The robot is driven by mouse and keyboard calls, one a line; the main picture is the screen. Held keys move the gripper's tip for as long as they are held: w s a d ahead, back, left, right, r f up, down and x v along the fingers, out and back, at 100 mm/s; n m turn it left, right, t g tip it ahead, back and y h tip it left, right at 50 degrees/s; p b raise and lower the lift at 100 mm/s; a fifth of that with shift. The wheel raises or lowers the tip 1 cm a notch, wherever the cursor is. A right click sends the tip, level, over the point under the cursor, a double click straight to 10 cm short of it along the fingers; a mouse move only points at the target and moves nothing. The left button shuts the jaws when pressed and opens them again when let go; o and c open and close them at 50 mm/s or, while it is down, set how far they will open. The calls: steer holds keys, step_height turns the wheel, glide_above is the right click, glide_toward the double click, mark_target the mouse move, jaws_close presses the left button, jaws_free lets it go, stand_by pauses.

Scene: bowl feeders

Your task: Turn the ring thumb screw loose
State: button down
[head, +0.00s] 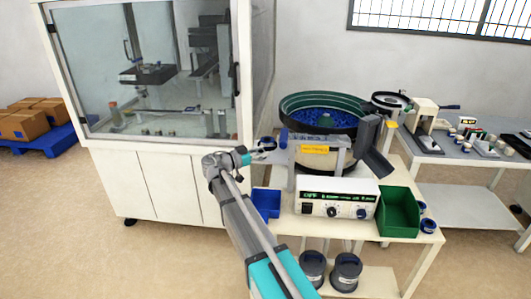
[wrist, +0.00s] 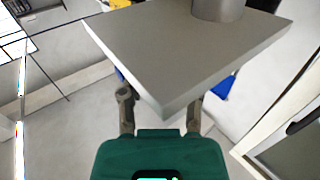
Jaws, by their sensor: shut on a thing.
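The ring thumb screw cannot be made out in either view. My gripper (head: 266,145) is at the left side of the bowl feeder (head: 318,113), next to a grey upright bracket (head: 291,165). In the wrist view a grey plate (wrist: 185,50) covers the fingertips of my gripper. Only the lower parts of both fingers show below the plate. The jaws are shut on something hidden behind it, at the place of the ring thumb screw. The bowl feeder has a green rim and blue parts inside.
A white controller box (head: 337,198) stands below the feeder, with a blue bin (head: 266,203) and a green bin (head: 398,212) beside it. A glazed cabinet (head: 160,90) rises at the left. A second bench (head: 455,145) is at the right.

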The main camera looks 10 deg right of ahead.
steer(key=shift+s+n+t+y, duration=0.3)
steer(key=shift+s+n+t, duration=0.15)
steer(key=shift+t, duration=0.15)
steer(key=shift+s+n+t+y, duration=0.1)
steer(key=shift+n+t+y, duration=0.7)
steer(key=shift+n+t, duration=0.6)
steer(key=n+t+y, duration=0.4)
steer(key=t+y, duration=0.1)
steer(key=n+t+y, duration=0.1)
steer(key=n+y, duration=0.1)
steer(key=y, duration=0.1)
steer(key=n+t+y, duration=0.2)
steer(key=y, duration=0.1)
steer(key=shift+w, duration=0.2)
steer(key=shift+w+n+y, duration=0.1)
steer(key=shift+n+y, duration=1)
steer(key=shift+y, duration=0.55)
steer(key=shift+w+n+y, duration=0.1)
steer(key=shift+n+y, duration=0.95)
steer(key=shift+y, duration=0.6)
steer(key=shift+a+y, duration=0.1)
steer(key=shift+y, duration=0.2)
steer(key=shift+c, duration=1.5)
jaws_free()
steer(key=shift+r, duration=0.1)
